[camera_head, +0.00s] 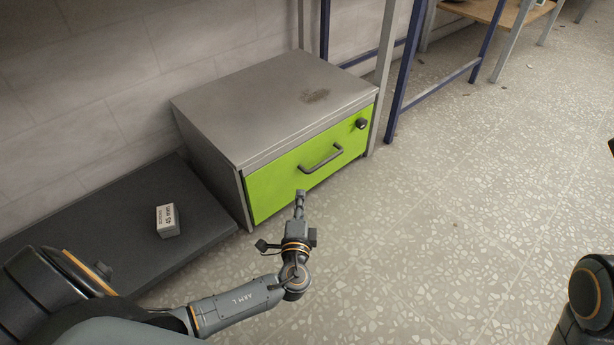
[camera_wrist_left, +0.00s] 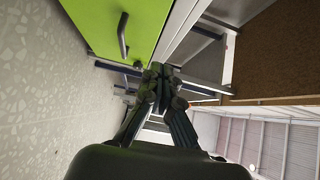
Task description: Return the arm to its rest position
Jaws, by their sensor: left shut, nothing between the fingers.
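My left arm comes in from the lower left of the head view. Its gripper (camera_head: 300,194) is shut and empty, in front of the green drawer front (camera_head: 285,186) and below its dark handle (camera_head: 321,159). The drawer is closed in a grey metal cabinet (camera_head: 262,98). The left wrist view shows the shut fingers (camera_wrist_left: 158,72) at the middle, with the green front (camera_wrist_left: 125,20) and handle (camera_wrist_left: 122,36) at the upper left. No object is between the fingers. Part of my right arm shows at the right edge of the head view; its gripper is out of view.
A small white box (camera_head: 168,220) stands on a dark low platform (camera_head: 125,215) left of the cabinet. Blue and grey frame legs (camera_head: 403,75) rise behind the cabinet's right side. A tiled wall (camera_head: 110,70) is behind.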

